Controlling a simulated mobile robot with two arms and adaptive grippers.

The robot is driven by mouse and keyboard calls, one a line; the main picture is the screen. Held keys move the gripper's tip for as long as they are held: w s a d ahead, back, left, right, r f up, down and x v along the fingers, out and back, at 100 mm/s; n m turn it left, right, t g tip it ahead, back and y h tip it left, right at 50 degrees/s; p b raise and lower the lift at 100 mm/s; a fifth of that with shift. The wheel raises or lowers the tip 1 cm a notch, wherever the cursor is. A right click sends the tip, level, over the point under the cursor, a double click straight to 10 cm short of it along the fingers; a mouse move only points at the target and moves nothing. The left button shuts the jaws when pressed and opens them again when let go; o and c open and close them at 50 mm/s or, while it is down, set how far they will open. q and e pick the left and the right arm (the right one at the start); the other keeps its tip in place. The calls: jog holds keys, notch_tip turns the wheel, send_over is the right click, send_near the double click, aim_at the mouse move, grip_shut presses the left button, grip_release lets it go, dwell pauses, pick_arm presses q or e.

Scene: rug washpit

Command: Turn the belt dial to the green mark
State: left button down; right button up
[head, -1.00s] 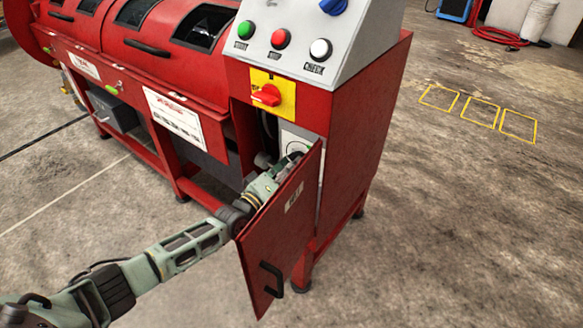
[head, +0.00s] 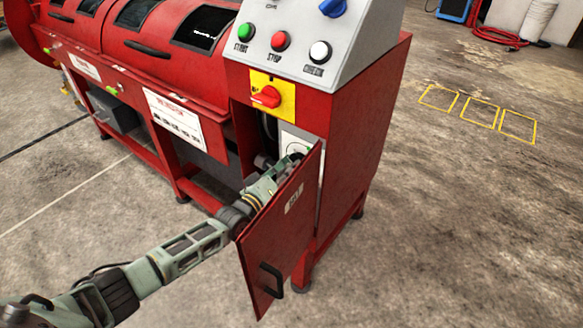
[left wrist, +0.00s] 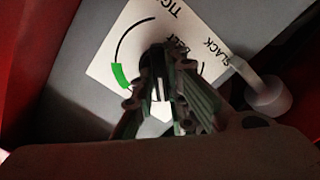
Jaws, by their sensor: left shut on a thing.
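The belt dial (left wrist: 152,58) is a dark knob on a white plate (left wrist: 105,62) with the words TIGHT, BELT and SLACK. The plate carries a black arc and a green mark (left wrist: 120,76) at the left in the left wrist view. My left gripper (left wrist: 160,75) is shut on the dial, and its fingers hide most of it, so I cannot tell where the dial points. In the head view the white plate (head: 289,138) shows partly behind the open red door, and my left gripper (head: 291,163) reaches in there. My right gripper is not in view.
The open red door (head: 275,240) with a black handle stands close beside my left arm. Above are a red rotary switch (head: 266,97) on a yellow plate and a panel with green, red and white buttons. A pale round-ended lever (left wrist: 268,98) is near the dial.

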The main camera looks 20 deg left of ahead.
pick_arm(q)
jog(key=shift+d+m+p, duration=0.1)
jog(key=shift+m+p, duration=0.95)
jog(key=shift+m, duration=6.85)
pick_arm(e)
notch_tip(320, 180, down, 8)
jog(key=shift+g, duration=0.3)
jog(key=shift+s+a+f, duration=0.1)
pick_arm(q)
jog(key=c, duration=1.8)
grip_release()
jog(key=shift+o, duration=0.2)
jog(key=shift+s, duration=0.15)
jog(key=v, duration=1.1)
jog(key=shift+s, duration=0.4)
